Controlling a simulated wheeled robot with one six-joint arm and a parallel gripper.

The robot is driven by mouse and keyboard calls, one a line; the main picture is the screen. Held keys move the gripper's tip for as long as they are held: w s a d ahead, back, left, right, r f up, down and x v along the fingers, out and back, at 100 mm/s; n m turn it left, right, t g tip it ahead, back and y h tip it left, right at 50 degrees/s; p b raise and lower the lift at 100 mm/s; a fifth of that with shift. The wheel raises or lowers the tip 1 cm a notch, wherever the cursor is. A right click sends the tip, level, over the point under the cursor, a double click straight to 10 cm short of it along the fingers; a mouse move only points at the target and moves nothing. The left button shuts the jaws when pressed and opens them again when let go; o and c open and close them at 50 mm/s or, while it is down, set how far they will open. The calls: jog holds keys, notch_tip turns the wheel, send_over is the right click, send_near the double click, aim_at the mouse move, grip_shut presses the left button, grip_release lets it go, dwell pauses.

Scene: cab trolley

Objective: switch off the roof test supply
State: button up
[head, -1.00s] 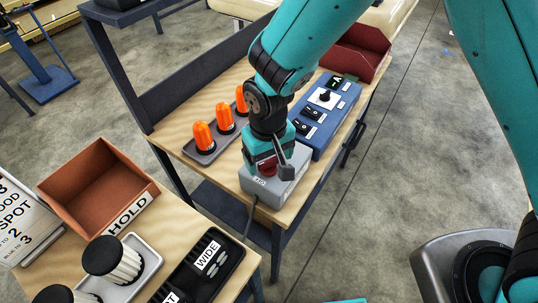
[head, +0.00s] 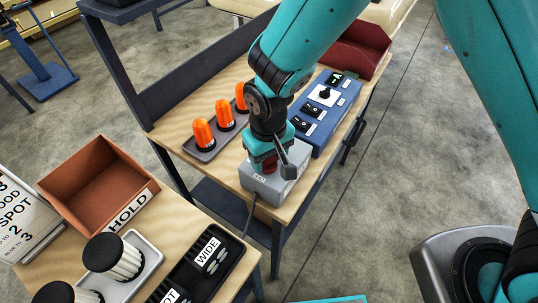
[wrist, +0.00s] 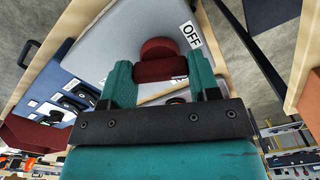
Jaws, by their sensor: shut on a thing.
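The grey supply box (head: 278,187) sits at the near end of the wooden trolley top, with a white OFF label (head: 259,178) at its edge. A red round knob (head: 269,166) on top of the box is partly hidden by my gripper (head: 264,163). In the wrist view the red knob (wrist: 160,62) sits between the two teal fingers of my gripper (wrist: 160,75), which is shut on it. The OFF label (wrist: 190,35) shows beside the knob. A second label lies partly hidden behind the gripper.
A blue panel (head: 318,125) with black switches stands just behind the grey box. A tray with orange beacons (head: 202,133) is to its left. A dark red bin (head: 357,50) is at the far end. The HOLD bin (head: 92,185) stands on the nearer table.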

jog(key=shift+n+b, duration=0.4)
jog(key=shift+n, duration=2.1)
jog(key=shift+a, duration=0.1)
jog(key=o, duration=0.9)
notch_tip(320, 180, up, 18)
jog(key=b, duration=0.2)
jog(key=shift+f+b, duration=0.25)
jog(key=shift+b, duration=0.15)
